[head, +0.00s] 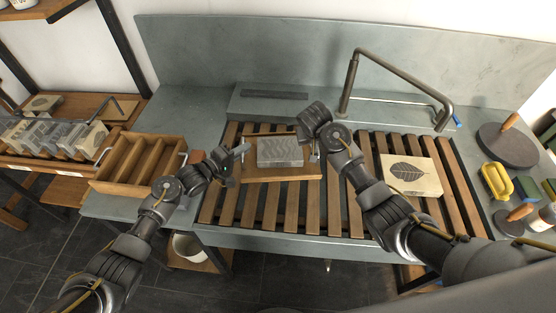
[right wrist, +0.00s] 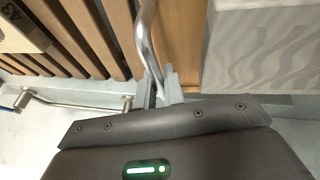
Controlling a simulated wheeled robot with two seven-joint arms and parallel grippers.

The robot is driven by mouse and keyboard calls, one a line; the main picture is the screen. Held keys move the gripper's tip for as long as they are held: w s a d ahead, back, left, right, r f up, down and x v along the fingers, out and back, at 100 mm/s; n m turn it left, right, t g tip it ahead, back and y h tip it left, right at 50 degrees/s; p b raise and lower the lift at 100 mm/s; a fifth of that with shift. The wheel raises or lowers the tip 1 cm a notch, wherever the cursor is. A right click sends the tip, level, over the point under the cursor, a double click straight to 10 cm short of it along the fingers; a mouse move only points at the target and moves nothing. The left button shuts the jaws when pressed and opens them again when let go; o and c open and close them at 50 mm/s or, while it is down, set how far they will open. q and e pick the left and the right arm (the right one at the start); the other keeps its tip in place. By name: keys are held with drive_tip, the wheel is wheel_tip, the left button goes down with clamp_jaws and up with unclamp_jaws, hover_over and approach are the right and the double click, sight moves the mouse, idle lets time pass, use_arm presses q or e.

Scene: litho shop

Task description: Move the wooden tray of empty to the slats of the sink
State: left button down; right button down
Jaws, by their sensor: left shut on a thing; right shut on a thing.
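A flat wooden tray (head: 283,180) carrying a grey patterned stone block (head: 280,151) is over the sink slats (head: 232,205), towards their left part. I cannot tell whether it rests on them or hangs just above. My left gripper (head: 243,150) is shut at the tray's left end; the handle there is mostly hidden. My right gripper (head: 314,152) is shut at its right end. In the right wrist view my jaws (right wrist: 160,88) close on a curved metal handle (right wrist: 149,35) beside the tray's wood (right wrist: 180,45) and the stone.
An empty compartmented wooden tray (head: 140,165) with metal handles stands on the left counter. A pale stone with a leaf print (head: 410,174) lies on the right slats. A bent metal tap (head: 395,75) arches behind. A rack of stones (head: 50,135) is far left.

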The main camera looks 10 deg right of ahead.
use_arm(q)
drive_tip(key=shift+f+b, duration=0.25)
drive_tip(key=shift+b, duration=0.3)
use_arm(e)
drive_tip(key=shift+f, duration=0.35)
use_arm(q)
drive_tip(key=shift+d, duration=0.1)
drive_tip(key=shift+f, duration=0.15)
use_arm(e)
drive_tip(key=shift+f, duration=0.15)
